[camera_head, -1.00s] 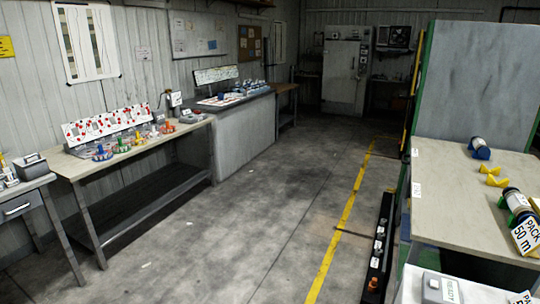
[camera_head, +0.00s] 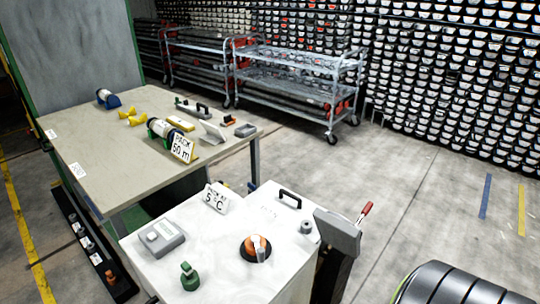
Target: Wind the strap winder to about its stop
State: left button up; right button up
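A grey box with a red-handled lever (camera_head: 340,232) stands at the right side of a white-topped cabinet. It may be the strap winder, but no label on it is readable. Its red grip points up and to the right. On the cabinet top there is also a round orange and black knob with a pale pointer (camera_head: 256,248). Part of a large dark ribbed cylinder with pale bands (camera_head: 440,285) shows at the bottom right; the rest is cut off by the frame. Neither of my grippers is in view.
The white cabinet top (camera_head: 215,240) also carries a grey box (camera_head: 162,238), a green fitting (camera_head: 190,276), a "5 °C" sign (camera_head: 215,197) and a black handle (camera_head: 290,198). Behind it is a workbench (camera_head: 85,145) with parts. Wire carts (camera_head: 295,75) stand at the back.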

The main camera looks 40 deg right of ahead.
aim_at(261, 251)
jog(key=i+j+z, duration=0.15)
jog(key=z, duration=0.3)
jog(key=i+j+z, duration=0.1)
jog(key=z, duration=0.35)
jog(key=i+j+z, duration=0.1)
jog(key=j+z, duration=0.45)
jog(key=z, duration=0.3)
